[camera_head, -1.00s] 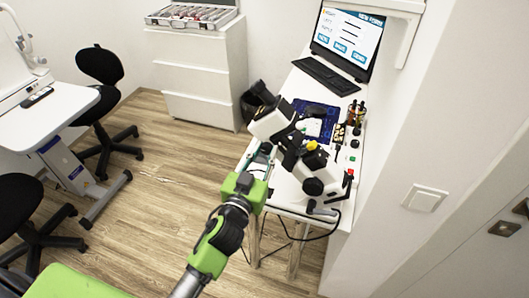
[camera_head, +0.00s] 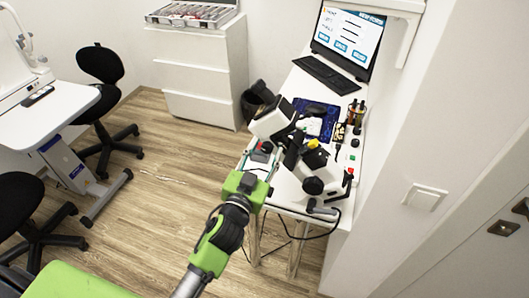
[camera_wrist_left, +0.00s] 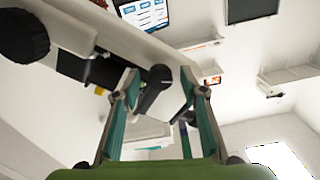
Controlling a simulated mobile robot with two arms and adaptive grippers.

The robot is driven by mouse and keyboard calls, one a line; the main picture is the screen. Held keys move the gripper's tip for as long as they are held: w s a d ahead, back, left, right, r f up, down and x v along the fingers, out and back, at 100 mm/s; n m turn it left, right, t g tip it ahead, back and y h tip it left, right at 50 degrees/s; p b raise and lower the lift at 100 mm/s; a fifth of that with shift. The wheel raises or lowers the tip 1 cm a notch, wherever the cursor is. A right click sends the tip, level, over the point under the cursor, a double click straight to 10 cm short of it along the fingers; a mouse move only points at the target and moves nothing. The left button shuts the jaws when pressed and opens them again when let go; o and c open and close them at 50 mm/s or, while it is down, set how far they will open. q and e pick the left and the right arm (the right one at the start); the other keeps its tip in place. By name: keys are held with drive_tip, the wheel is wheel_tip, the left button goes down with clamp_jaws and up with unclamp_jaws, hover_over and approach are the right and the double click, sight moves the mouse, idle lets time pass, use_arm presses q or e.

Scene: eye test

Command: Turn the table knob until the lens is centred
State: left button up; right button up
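A white and black optical instrument (camera_head: 318,168) stands on the white table. It has a yellow knob (camera_head: 312,144) on top and a black round knob (camera_head: 313,186) low on its near side. I cannot tell which is the table knob, and no lens can be made out. My left gripper (camera_head: 261,158) is open at the instrument's left side. A small dark part with red (camera_head: 265,147) shows by its fingertips. In the left wrist view, a dark-ended cylinder (camera_wrist_left: 157,88) appears between the spread fingers, with no clear contact. A large black knob (camera_wrist_left: 22,36) shows upper left. My right gripper is out of view.
A laptop (camera_head: 333,62), small bottles (camera_head: 355,112) and a blue mat (camera_head: 318,108) lie farther back on the table. A wall bounds the right side. White drawers (camera_head: 200,72), black chairs (camera_head: 98,66) and a white side table (camera_head: 50,112) stand left.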

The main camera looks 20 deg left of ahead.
use_arm(q)
drive_tip(key=shift+s, duration=0.1)
drive_tip(key=shift+s+f, duration=0.1)
drive_tip(key=shift+s, duration=0.2)
drive_tip(key=s, duration=1.1)
drive_tip(key=shift+a, duration=0.25)
drive_tip(key=shift+s, duration=0.1)
drive_tip(key=s+d+f+g, duration=0.1)
drive_tip(key=s+f+g, duration=0.2)
drive_tip(key=f, duration=1)
drive_tip(key=s+f+g, duration=0.3)
drive_tip(key=f, duration=0.9)
drive_tip(key=s+d+f+g, duration=0.1)
drive_tip(key=s+f+g, duration=0.25)
drive_tip(key=f, duration=0.95)
drive_tip(key=s+a+f+g, duration=0.3)
drive_tip(key=s+f, duration=0.7)
drive_tip(key=s, duration=0.4)
drive_tip(key=s+a+f+g, duration=0.4)
drive_tip(key=s+f, duration=0.6)
drive_tip(key=s, duration=0.5)
drive_tip(key=shift+a+f+y, duration=0.15)
drive_tip(key=shift+a+y, duration=0.15)
drive_tip(key=shift+a, duration=0.2)
